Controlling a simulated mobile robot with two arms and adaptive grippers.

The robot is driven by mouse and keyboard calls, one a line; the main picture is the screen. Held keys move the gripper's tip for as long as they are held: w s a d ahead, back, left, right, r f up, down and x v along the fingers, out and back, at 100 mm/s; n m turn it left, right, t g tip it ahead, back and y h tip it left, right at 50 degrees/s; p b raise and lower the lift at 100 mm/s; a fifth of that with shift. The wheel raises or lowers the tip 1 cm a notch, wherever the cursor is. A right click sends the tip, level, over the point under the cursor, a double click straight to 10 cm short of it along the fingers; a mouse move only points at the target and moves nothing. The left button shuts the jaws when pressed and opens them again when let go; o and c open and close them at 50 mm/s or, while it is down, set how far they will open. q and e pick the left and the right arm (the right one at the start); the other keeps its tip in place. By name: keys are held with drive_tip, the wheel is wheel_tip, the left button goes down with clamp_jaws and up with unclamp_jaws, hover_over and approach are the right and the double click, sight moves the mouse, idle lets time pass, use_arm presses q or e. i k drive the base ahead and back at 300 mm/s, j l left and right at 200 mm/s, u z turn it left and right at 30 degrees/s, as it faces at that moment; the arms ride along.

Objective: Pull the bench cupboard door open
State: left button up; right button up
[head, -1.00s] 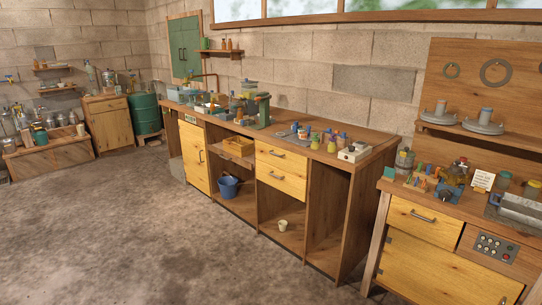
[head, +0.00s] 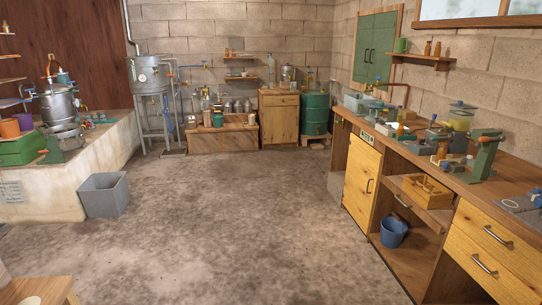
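The bench cupboard door (head: 360,181) is a yellow wooden panel at the far left end of the long wooden bench (head: 400,150), on the right side of the head view. It looks shut, flush with the bench front. Its dark upright handle (head: 369,186) is on the door's right side. Neither of my grippers is in view.
The concrete floor (head: 240,215) before the door is clear. A grey bin (head: 103,195) stands at left by a stone plinth (head: 60,195).

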sight(364, 163)
drive_tip(key=i+z, duration=0.15)
drive_tip(key=i, duration=0.55)
drive_tip(key=i+z, duration=0.2)
drive_tip(key=i, duration=0.45)
drive_tip(key=i+j+z, duration=0.15)
drive_tip(key=i, duration=0.55)
